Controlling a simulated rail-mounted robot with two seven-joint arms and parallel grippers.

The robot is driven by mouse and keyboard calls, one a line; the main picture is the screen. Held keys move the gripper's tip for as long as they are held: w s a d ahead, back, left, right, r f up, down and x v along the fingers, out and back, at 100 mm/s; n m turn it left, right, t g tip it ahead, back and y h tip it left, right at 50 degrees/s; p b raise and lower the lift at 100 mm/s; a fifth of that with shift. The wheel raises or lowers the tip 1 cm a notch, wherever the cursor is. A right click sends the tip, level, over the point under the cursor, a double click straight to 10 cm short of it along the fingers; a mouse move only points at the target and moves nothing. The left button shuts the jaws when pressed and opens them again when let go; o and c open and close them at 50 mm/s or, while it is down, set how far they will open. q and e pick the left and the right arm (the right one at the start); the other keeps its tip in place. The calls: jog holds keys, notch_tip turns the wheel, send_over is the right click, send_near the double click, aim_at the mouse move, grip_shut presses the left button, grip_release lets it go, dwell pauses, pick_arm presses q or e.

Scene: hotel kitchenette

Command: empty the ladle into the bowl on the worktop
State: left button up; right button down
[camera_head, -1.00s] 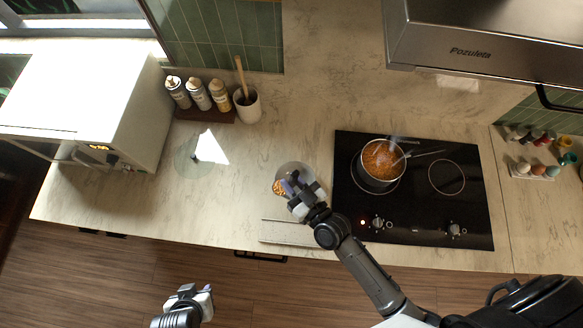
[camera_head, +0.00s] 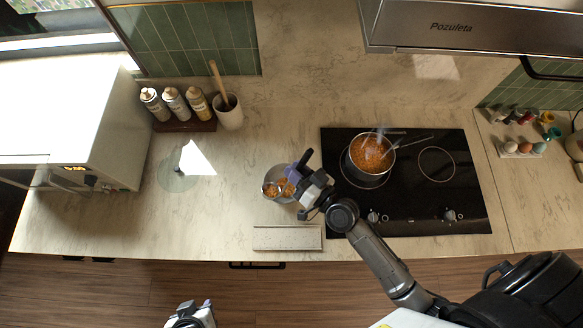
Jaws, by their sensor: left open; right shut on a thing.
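The bowl (camera_head: 284,171) stands on the worktop left of the hob, with orange food showing in it. My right gripper (camera_head: 300,178) is at the bowl's right edge, shut on the ladle, whose dark handle (camera_head: 303,158) sticks up at the fingers. A small round rim with orange food, apparently the ladle's head (camera_head: 271,190), shows over the bowl's left part. I cannot tell whether it touches the bowl or how much food it holds. My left gripper (camera_head: 199,308) is open and empty at the bottom edge, in front of the worktop.
A steaming pot (camera_head: 370,155) of orange food stands on the black hob (camera_head: 410,210). A glass lid (camera_head: 178,180) lies to the left. A flat pale board (camera_head: 287,238) lies at the front edge. Bottles (camera_head: 174,103) and a utensil crock (camera_head: 229,113) stand behind.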

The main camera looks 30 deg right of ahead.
jog(key=shift+w+d+f+m+b, duration=0.2)
jog(key=shift+d+f+m+b, duration=0.15)
jog(key=shift+d+m, duration=0.2)
jog(key=shift+w+d+f+m+b, duration=0.2)
jog(key=shift+d+m+b, duration=0.1)
jog(key=shift+d+m, duration=0.2)
jog(key=shift+w+d+f+m+b, duration=0.4)
jog(key=shift+d+f+m+b, duration=1)
jog(key=shift+f+m+b, duration=0.65)
jog(key=shift+w+d+f+m+b, duration=0.45)
jog(key=shift+d+f+m+b, duration=1)
jog(key=shift+f+m, duration=1.1)
jog(key=shift+w+d+f+m+b, duration=0.4)
jog(key=shift+d+f+m+b, duration=0.95)
jog(key=shift+f+m+b, duration=0.9)
jog(key=shift+f+p, duration=0.35)
jog(key=shift+f, duration=0.1)
